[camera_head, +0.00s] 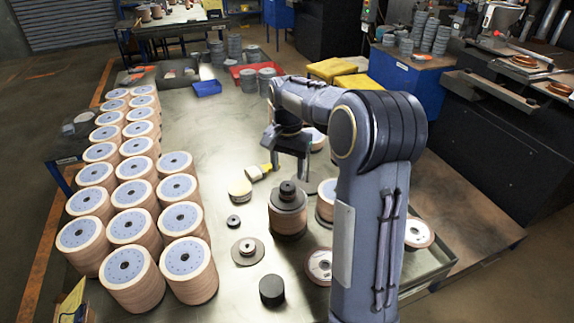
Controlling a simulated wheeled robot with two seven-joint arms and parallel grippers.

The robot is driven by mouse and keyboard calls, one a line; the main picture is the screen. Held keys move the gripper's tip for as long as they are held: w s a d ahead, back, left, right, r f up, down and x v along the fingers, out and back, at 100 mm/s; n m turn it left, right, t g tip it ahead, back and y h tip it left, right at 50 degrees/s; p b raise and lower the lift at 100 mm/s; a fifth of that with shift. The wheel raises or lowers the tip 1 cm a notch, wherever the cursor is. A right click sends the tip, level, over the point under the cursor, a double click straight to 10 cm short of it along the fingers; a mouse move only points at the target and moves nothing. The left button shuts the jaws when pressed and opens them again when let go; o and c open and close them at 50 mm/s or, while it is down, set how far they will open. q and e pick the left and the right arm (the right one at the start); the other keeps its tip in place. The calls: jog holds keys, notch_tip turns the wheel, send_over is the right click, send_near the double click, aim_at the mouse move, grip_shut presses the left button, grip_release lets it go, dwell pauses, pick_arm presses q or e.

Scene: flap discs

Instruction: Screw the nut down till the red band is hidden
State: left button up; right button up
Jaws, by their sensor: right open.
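A stack of discs (288,222) stands upright near the middle of the metal table, with a dark plate and a dark stepped knob, which looks like the nut (288,191), on top. No red band shows on it from here; the spot is too small to tell more. My right gripper (289,174) is open, pointing down just behind and above the nut, and seems empty. I cannot tell whether its fingers touch anything. My right arm hides part of the table to the right. My left gripper is not in view.
Several tall disc stacks (127,265) fill the table's left side. A small dark ring (233,221), a flat disc with a hub (247,251) and a black cylinder (272,290) lie in front.

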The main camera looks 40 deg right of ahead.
aim_at(288, 187)
notch_tip(288, 187, down, 2)
jog(key=shift+f+b, duration=0.2)
jog(key=shift+b, duration=0.6)
jog(key=shift+f+b, duration=0.9)
jog(key=shift+f, duration=0.8)
jog(key=n, duration=0.3)
jog(key=shift+r+p, duration=0.15)
jog(key=shift+p, duration=0.25)
jog(key=n, duration=0.4)
jog(key=shift+p, duration=0.3)
jog(key=n, duration=0.3)
jog(key=shift+n+p, duration=0.3)
jog(key=n, duration=0.4)
